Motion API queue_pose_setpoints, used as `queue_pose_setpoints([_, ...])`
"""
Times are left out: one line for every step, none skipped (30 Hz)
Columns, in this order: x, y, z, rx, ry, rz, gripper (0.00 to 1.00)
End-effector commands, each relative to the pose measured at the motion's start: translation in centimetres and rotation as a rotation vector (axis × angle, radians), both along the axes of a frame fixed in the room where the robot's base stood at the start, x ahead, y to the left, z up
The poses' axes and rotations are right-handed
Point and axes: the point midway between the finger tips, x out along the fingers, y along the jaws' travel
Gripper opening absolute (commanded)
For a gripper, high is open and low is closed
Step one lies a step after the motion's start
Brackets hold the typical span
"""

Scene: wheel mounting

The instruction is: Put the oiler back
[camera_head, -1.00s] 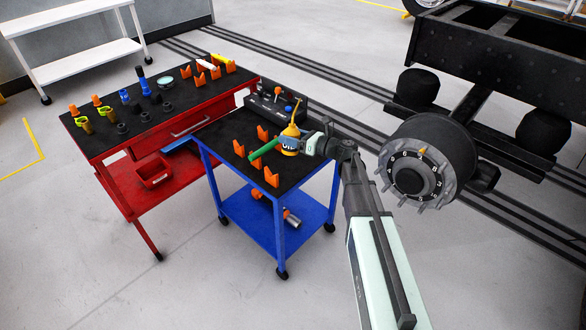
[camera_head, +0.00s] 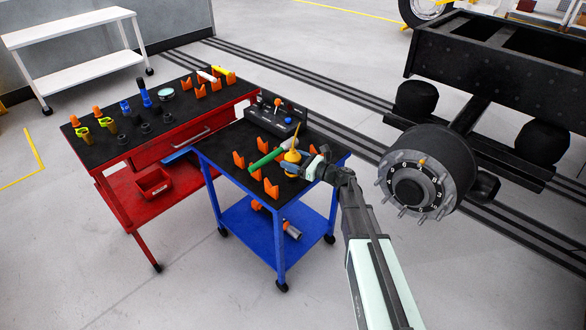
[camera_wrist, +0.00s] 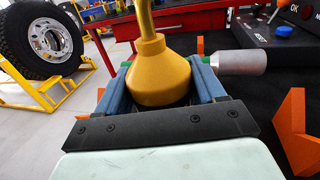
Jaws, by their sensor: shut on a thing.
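The oiler is a yellow can (camera_head: 291,158) with a thin upright spout. In the wrist view, the oiler (camera_wrist: 158,72) sits between my two blue-padded fingers. My gripper (camera_head: 303,165) is shut on its body, reaching in from the right over the blue cart's black top (camera_head: 247,181). The oiler stands roughly upright near the cart's right side. Its bottom is hidden, and I cannot tell whether it touches the cart top.
A green-handled tool (camera_head: 265,158) lies close to the oiler, among orange holders (camera_head: 271,188). A dark control box (camera_head: 272,121) stands at the cart's back. A red workbench (camera_head: 165,150) is to the left, and a wheel hub (camera_head: 425,172) to the right.

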Motion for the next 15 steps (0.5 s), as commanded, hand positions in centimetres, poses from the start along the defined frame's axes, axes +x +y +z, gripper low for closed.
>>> queue_pose_setpoints([0.0,0.0,-0.3,0.001,0.0,0.0,0.13])
queue_pose_setpoints([0.0,0.0,-0.5,0.001,0.001,0.0,0.13])
queue_pose_setpoints([0.0,0.0,-0.8,0.001,0.002,0.0,0.13])
queue_pose_setpoints([0.0,0.0,-1.2,0.002,0.003,0.0,0.13])
queue_pose_setpoints([0.0,0.0,-1.5,0.002,0.003,0.0,0.13])
queue_pose_setpoints([0.1,0.0,-2.0,0.002,0.003,0.0,0.13])
queue_pose_setpoints([0.1,0.0,-2.4,0.002,0.002,0.0,0.13])
queue_pose_setpoints([0.1,0.0,-2.8,0.002,0.002,0.0,0.13])
queue_pose_setpoints([0.0,0.0,-3.2,0.003,0.003,0.0,0.13])
queue_pose_setpoints([0.0,0.0,-3.5,0.003,0.003,0.0,0.13])
queue_pose_setpoints([0.0,0.0,-3.7,0.002,0.002,0.0,0.13])
queue_pose_setpoints([0.0,0.0,-3.7,0.002,0.001,0.0,0.13])
queue_pose_setpoints([0.0,0.0,-3.7,0.002,0.001,0.0,0.13])
queue_pose_setpoints([0.0,0.0,-3.7,0.002,0.001,0.0,0.13])
queue_pose_setpoints([0.0,0.0,-3.7,0.001,0.0,0.0,0.13])
